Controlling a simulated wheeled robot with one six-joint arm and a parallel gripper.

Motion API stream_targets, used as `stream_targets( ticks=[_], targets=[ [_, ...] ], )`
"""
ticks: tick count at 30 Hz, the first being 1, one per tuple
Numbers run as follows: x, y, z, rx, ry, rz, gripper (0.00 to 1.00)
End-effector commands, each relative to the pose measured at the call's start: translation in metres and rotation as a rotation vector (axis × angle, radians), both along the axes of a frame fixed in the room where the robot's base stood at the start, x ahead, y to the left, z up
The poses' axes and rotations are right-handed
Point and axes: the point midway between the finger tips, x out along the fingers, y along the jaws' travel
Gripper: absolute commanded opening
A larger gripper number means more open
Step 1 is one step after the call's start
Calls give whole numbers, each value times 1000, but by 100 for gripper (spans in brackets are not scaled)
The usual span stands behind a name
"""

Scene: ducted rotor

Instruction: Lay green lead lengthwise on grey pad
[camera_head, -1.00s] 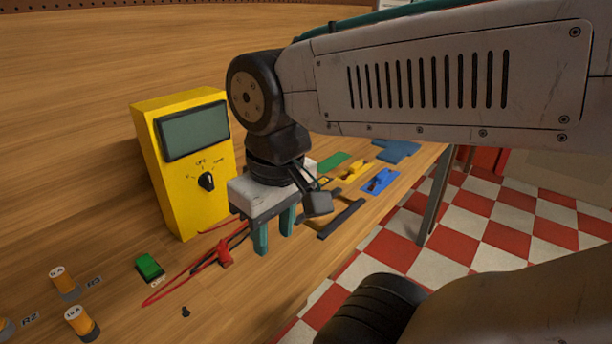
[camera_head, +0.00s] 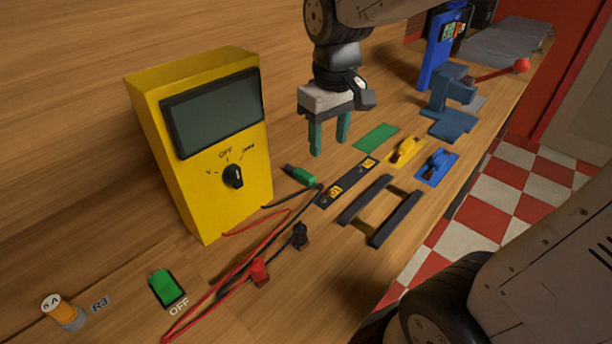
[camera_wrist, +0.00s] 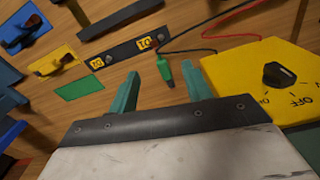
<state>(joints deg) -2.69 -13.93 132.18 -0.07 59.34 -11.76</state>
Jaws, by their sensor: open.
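The green lead (camera_head: 300,175) lies on the wooden bench beside the yellow meter, with a dark cable at its end. It also shows in the wrist view (camera_wrist: 164,70), between the fingertips in the picture. My gripper (camera_head: 330,146) is open and empty, with teal fingers pointing down. It hangs above the bench, apart from the lead.
The yellow meter (camera_head: 215,140) stands tall at left. Red (camera_head: 259,272) and black (camera_head: 300,236) leads lie in front. A black labelled strip (camera_head: 345,183), a green patch (camera_head: 376,137), yellow (camera_head: 404,150) and blue (camera_head: 437,165) switches, a black frame (camera_head: 394,219) and blue vise (camera_head: 452,105) lie right.

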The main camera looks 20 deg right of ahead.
Motion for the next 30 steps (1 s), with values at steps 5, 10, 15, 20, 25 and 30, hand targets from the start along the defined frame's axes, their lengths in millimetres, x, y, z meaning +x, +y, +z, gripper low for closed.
stream_targets(
  ticks=[5, 10, 15, 20, 25, 30],
  targets=[
    [56, 10, -34, -2, 31, 87, 49],
    [83, 15, -55, -4, 41, 133, 49],
    [89, 16, -70, -4, 44, 146, 49],
    [88, 16, -88, -4, 46, 145, 49],
    [85, 15, -113, -4, 47, 144, 49],
    [85, 15, -134, -4, 45, 144, 49]
  ],
)
